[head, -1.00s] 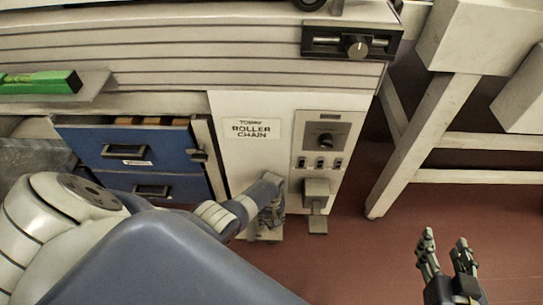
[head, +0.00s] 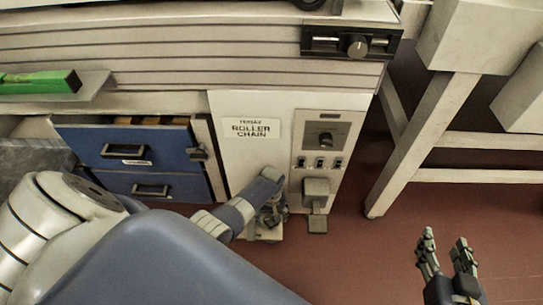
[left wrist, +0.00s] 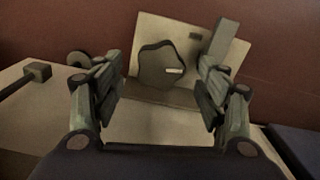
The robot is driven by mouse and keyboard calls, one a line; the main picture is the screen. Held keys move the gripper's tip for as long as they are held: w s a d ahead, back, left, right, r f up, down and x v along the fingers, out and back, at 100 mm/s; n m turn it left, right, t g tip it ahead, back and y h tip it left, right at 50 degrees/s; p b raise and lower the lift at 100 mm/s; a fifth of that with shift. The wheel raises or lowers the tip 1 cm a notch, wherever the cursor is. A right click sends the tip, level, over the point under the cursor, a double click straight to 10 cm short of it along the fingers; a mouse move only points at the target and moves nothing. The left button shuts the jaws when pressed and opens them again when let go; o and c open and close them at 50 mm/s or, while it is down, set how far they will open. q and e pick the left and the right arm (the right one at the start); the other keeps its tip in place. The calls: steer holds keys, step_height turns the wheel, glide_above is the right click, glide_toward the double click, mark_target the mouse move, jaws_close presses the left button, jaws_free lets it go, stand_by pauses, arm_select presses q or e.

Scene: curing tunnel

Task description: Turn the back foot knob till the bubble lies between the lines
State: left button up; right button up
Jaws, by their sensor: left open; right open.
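The foot knob (left wrist: 160,66) is dark and lobed, with a pale mark, and sits on a beige plate (left wrist: 209,102) in the left wrist view. My left gripper (left wrist: 158,80) is open, its fingers on either side of the knob in that view; I cannot tell whether they touch it. In the head view my left gripper (head: 271,207) is low by the white cabinet's base, where the knob is hidden. A green level (head: 38,82) lies on a ledge at the left; its bubble cannot be made out. My right gripper (head: 445,243) is open and empty over the red floor.
Blue drawers (head: 132,150) stand left. A white frame leg (head: 412,145) stands right. Floor at lower right is clear.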

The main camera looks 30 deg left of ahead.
mark_target(271, 220)
arm_select(q)
step_height(271, 220, up, 10)
steer(key=shift+f, duration=0.25)
stand_by(0.3)
stand_by(0.4)
steer(key=shift+s, duration=0.15)
